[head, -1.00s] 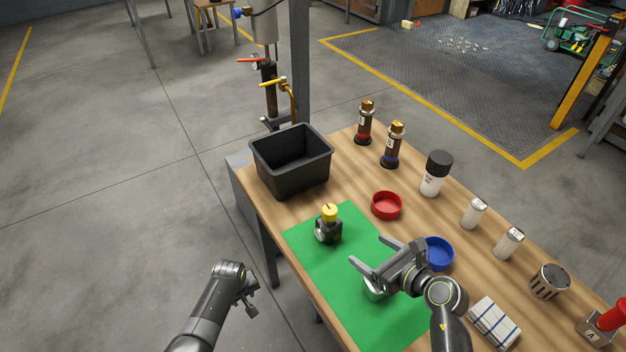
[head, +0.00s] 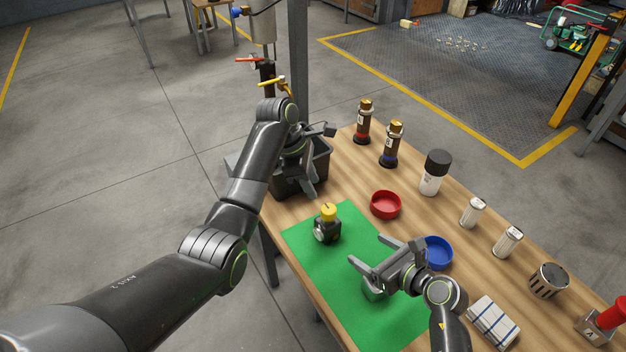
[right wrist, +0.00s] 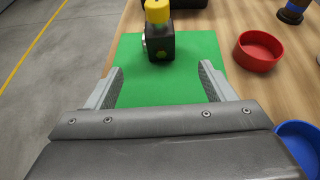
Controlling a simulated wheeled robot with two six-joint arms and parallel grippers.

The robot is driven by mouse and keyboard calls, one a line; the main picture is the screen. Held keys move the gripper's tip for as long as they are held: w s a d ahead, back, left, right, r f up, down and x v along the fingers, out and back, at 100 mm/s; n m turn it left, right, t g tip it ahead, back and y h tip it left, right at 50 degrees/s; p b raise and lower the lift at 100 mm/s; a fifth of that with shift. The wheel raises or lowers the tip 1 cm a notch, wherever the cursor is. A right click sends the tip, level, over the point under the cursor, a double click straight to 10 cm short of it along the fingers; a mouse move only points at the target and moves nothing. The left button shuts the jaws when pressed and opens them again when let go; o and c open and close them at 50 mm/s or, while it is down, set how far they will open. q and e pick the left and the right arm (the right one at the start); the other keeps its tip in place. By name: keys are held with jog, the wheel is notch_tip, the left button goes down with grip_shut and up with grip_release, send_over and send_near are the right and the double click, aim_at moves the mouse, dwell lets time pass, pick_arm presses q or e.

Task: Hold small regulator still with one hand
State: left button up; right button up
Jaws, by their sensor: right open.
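The small regulator (head: 327,230), a black block with a yellow knob on top and a silver round face on its side, stands upright on the green mat (head: 345,328). It also shows in the right wrist view (right wrist: 160,45), ahead of the fingers. My right gripper (head: 367,251) is open and empty over the mat, its fingers pointing toward the regulator but apart from it. My left gripper (head: 318,162) is above and behind the regulator, in front of the black bin, with its fingers spread and nothing between them.
The black bin (head: 318,157) is partly hidden by my left arm. A red dish (head: 386,204) and a blue dish (head: 438,252) sit right of the mat. Bottles, cans and a folded cloth (head: 493,321) line the right side.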

aim_at(328, 224)
pick_arm(q)
jog(key=shift+d+r, duration=0.2)
jog(key=shift+r, duration=0.1)
pick_arm(e)
jog(key=x, duration=1.7)
jog(key=shift+w+f, duration=0.15)
jog(key=shift+w, duration=0.05)
